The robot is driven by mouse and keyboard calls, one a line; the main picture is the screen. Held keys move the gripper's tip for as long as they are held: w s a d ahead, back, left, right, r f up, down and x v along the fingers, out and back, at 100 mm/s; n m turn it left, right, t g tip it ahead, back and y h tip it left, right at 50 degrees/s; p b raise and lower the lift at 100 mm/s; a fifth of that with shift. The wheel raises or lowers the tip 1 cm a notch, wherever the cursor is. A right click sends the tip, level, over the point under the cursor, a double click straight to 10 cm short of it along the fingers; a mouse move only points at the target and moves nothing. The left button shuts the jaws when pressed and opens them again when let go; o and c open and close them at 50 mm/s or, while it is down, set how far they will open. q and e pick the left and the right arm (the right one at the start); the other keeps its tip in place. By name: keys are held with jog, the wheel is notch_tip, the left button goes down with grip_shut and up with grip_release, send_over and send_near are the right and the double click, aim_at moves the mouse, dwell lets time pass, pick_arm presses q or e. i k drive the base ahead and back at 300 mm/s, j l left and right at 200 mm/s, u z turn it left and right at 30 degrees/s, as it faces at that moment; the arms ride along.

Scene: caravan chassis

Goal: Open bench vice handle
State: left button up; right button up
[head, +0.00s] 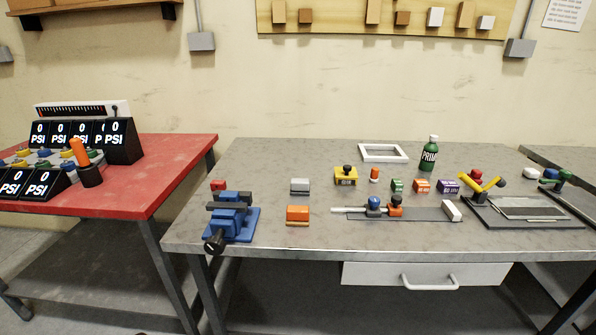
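The blue bench vice (234,220) stands at the front left corner of the grey metal workbench (320,155). Its dark round handle (214,242) sticks out over the bench's front edge, low and to the left of the vice body. A pale mark shows on the handle's face. Dark jaws lie across the top of the vice; I cannot tell how far apart they are. Neither of my grippers shows in the head view.
A red table (180,150) with gauges stands left, a gap between it and the bench. Orange (298,215) and grey blocks (300,186) lie right of the vice. Further right are a rail tool (400,213), a green bottle (429,153) and a drawer (425,275) below.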

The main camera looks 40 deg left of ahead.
aim_at(215, 246)
jog(key=u, duration=1.9)
